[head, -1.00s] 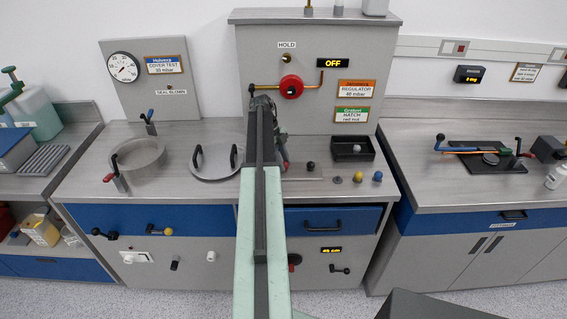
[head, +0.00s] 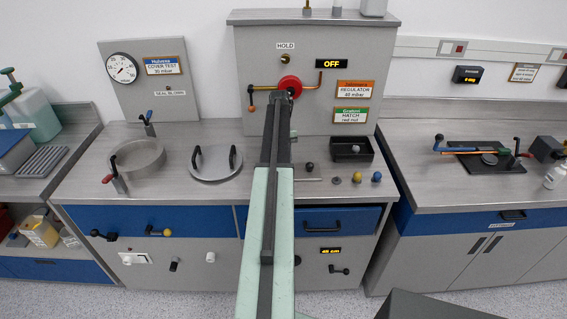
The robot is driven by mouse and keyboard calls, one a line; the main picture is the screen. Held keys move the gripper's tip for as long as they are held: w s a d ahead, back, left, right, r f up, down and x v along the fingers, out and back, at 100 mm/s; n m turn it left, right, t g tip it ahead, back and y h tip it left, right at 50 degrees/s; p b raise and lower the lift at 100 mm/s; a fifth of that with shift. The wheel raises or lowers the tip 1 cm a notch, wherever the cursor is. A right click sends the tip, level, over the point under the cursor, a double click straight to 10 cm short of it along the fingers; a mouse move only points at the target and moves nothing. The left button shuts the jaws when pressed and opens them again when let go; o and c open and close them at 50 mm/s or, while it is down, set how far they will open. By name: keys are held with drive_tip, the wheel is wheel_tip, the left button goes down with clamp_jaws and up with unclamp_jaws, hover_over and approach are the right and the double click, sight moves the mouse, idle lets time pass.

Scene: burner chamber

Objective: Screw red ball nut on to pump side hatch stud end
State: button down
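My arm reaches from the bottom middle to the back panel. My gripper (head: 284,94) is seen from behind, in front of the lower part of a round red piece (head: 289,83) on the panel. I cannot tell whether it touches that piece, or whether its fingers are open or shut. The label naming the hatch and red nut (head: 350,115) is at the panel's lower right. The hatch stud end cannot be made out; the arm covers part of the panel and bench.
A dark ball (head: 309,167), a yellow ball (head: 356,177) and a blue ball (head: 377,177) stand on the bench beside a black tray (head: 337,157). A round lid with two handles (head: 215,176) and an open ring vessel (head: 138,170) lie to the left.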

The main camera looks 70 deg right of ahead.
drive_tip(key=shift+w+f, duration=0.1)
drive_tip(key=c, duration=0.7)
unclamp_jaws()
wheel_tip(320, 180, up, 4)
drive_tip(key=p, duration=0.3)
drive_tip(key=shift+f+p, duration=0.1)
drive_tip(key=shift+p, duration=0.2)
drive_tip(key=shift+f, duration=0.15)
